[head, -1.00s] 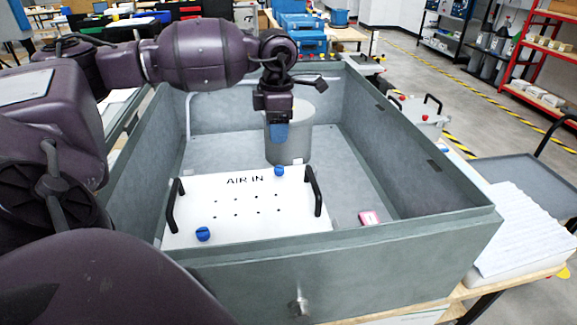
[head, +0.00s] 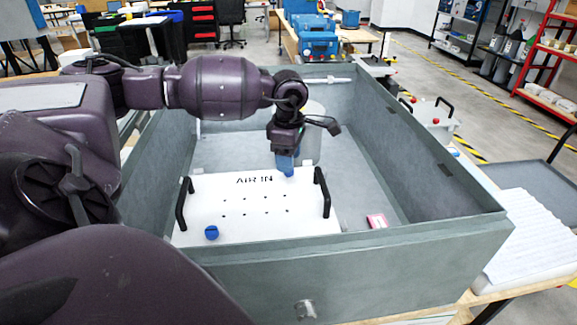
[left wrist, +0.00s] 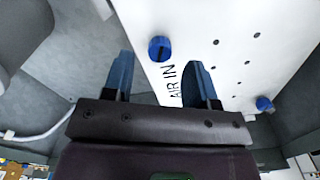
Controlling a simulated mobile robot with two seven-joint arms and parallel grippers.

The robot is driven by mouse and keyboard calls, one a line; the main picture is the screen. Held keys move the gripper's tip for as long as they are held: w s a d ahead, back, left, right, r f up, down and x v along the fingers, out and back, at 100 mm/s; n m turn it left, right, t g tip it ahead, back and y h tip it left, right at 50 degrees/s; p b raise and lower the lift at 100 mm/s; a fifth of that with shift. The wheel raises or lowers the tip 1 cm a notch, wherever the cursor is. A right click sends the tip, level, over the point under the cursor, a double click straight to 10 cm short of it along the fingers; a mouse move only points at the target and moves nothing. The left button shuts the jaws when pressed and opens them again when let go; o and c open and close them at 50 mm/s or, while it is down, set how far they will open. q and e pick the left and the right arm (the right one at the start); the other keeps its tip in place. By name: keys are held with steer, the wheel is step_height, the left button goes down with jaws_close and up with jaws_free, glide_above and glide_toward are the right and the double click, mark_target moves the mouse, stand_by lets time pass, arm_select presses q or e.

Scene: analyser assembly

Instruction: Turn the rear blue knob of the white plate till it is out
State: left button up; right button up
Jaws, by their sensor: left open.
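The white plate (head: 255,215) marked AIR IN lies in the grey box, with a black handle at each side. Its rear blue knob (head: 290,173) sits at the far edge, partly hidden by my left gripper (head: 286,161). In the left wrist view the rear knob (left wrist: 160,48) shows just past and between the two open blue fingers (left wrist: 162,62), with nothing held. I cannot tell how close the tips are in height. The front blue knob (head: 211,232) sits at the plate's near left corner and also shows in the left wrist view (left wrist: 264,103). My right gripper is not in view.
The grey box walls (head: 410,130) surround the plate. A grey cylinder (head: 310,140) stands behind the gripper. A small pink item (head: 377,221) lies on the box floor at right. The floor right of the plate is mostly clear.

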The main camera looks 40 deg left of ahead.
arm_select(q)
step_height(320, 180, down, 2)
steer(key=shift+f, duration=0.55)
steer(key=shift+c, duration=0.7)
steer(key=c, duration=0.8)
steer(key=n, duration=0.3)
steer(key=shift+b, duration=0.3)
steer(key=shift+n, duration=0.9)
